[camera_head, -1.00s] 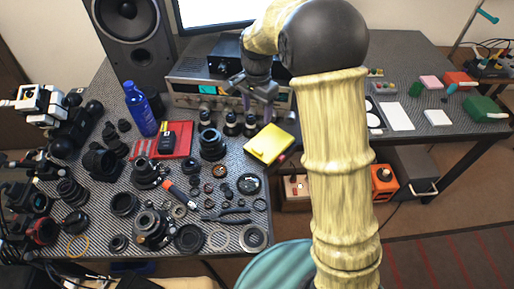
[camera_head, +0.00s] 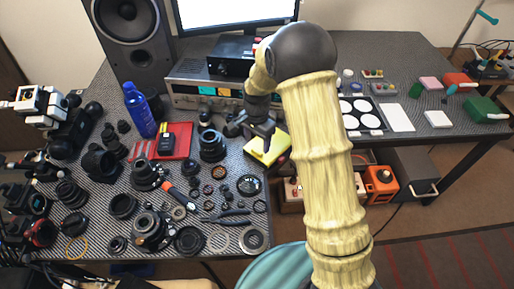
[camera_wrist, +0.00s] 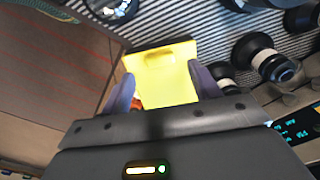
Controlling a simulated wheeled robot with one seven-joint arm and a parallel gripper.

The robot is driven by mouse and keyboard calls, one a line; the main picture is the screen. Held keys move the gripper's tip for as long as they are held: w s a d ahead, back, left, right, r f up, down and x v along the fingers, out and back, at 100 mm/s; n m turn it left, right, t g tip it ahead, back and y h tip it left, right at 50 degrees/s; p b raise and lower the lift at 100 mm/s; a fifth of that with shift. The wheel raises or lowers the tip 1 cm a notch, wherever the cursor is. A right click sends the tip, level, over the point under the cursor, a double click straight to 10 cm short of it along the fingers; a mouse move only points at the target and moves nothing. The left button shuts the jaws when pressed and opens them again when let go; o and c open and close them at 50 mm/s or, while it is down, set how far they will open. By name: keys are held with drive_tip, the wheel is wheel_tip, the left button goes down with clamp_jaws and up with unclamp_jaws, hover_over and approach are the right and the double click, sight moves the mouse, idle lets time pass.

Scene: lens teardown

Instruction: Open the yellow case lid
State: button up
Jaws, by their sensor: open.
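The yellow case (camera_head: 268,150) lies on the dark textured table near its right front edge, and its lid looks closed. In the wrist view the yellow case (camera_wrist: 164,76) sits beyond and between my two fingers, with a small notch-like mark near its far edge. My gripper (camera_head: 258,142) is above the case in the head view, pointing down. In the wrist view my gripper (camera_wrist: 160,88) is open, with one finger to each side of the case and nothing held. Whether the fingers touch the case cannot be told.
Several lenses and rings crowd the table left of the case, including a black ring (camera_head: 249,185). A grey amplifier (camera_head: 200,85) stands behind. A red tray (camera_head: 175,140) lies to the left.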

sight(257, 151)
drive_tip(key=shift+f, duration=2)
drive_tip(key=shift+r, duration=0.1)
clamp_jaws()
